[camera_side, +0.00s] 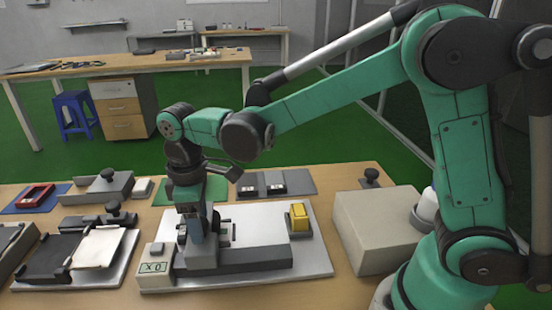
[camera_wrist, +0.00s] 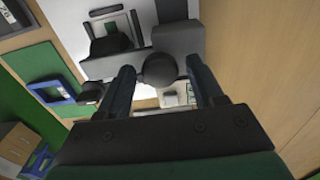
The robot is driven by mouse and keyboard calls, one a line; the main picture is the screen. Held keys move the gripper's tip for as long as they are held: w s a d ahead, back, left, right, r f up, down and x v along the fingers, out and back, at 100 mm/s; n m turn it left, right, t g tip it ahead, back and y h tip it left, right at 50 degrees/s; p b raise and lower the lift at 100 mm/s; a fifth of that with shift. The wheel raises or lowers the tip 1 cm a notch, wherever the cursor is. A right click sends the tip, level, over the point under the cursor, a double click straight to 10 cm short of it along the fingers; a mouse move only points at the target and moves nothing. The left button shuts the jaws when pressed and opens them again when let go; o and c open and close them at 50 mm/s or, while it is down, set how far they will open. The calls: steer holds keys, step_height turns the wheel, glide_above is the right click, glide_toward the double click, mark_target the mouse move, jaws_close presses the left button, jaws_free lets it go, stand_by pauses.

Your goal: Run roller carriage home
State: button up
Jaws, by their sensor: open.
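In the side view a silver plate (camera_side: 268,221) carries a dark grey rail (camera_side: 250,259). A small box with a display (camera_side: 155,267) is at the plate's left end, and a yellow block (camera_side: 299,217) in a grey holder is at its right. My gripper (camera_side: 200,240) points down over the rail's left part and hides much of what is there. In the wrist view my gripper (camera_wrist: 159,68) is open, one finger on each side of a dark round knob (camera_wrist: 159,70) beside a grey block (camera_wrist: 180,42). I cannot tell whether the fingers touch the knob, or which part is the roller carriage.
A large grey box (camera_side: 378,226) stands right of the plate. Left are a fixture with black and white panels (camera_side: 98,247), a knobbed grey block (camera_side: 98,187) and a red-framed item (camera_side: 36,195). A dark tray (camera_side: 275,184) lies behind the plate.

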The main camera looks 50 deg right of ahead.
steer(key=c, duration=0.7)
steer(key=shift+o, duration=0.2)
steer(key=s+d, duration=0.8)
steer(key=shift+s+d, duration=0.15)
steer(key=shift+d, duration=0.05)
steer(key=shift+s, duration=0.1)
stand_by(0.3)
steer(key=o, duration=0.7)
steer(key=shift+c, duration=0.2)
steer(key=shift+r, duration=0.1)
step_height(320, 180, up, 5)
steer(key=shift+f, duration=0.1)
